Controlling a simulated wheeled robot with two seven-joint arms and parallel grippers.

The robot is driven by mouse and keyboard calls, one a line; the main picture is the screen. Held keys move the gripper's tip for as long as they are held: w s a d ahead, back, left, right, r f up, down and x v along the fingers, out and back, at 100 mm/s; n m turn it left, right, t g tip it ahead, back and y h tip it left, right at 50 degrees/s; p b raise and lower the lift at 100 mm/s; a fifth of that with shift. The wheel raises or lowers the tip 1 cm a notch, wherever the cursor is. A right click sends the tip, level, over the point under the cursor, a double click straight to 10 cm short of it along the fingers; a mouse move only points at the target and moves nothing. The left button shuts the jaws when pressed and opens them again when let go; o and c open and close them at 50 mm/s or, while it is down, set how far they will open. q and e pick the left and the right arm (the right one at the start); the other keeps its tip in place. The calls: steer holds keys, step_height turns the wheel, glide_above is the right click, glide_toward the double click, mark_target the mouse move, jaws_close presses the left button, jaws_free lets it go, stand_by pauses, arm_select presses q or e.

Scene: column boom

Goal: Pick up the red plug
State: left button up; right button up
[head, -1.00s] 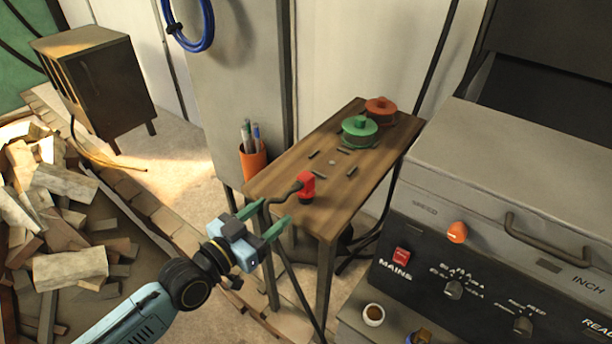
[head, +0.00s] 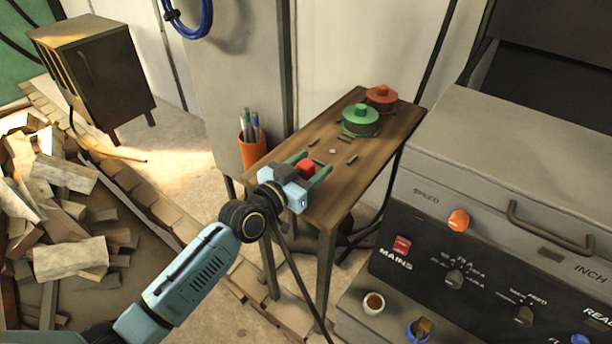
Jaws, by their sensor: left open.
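The red plug (head: 306,166) stands on the near part of the narrow wooden table (head: 376,155). My left gripper (head: 308,168) is open, with one green finger on the left of the plug and one on the right. The plug shows between the fingers, and its lower part and its cable's end are hidden behind the gripper body. I cannot tell whether the fingers touch it. My right gripper is not in view.
A green lidded pot (head: 360,119) and an orange-red one (head: 381,97) stand at the table's far end. Small dark strips lie between. An orange pen cup (head: 252,150) is left of the table. A grey control panel (head: 470,230) stands at right.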

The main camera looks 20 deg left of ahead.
arm_select(q)
steer(key=shift+w+d, duration=0.1)
steer(key=shift+w, duration=0.05)
steer(key=c, duration=1.1)
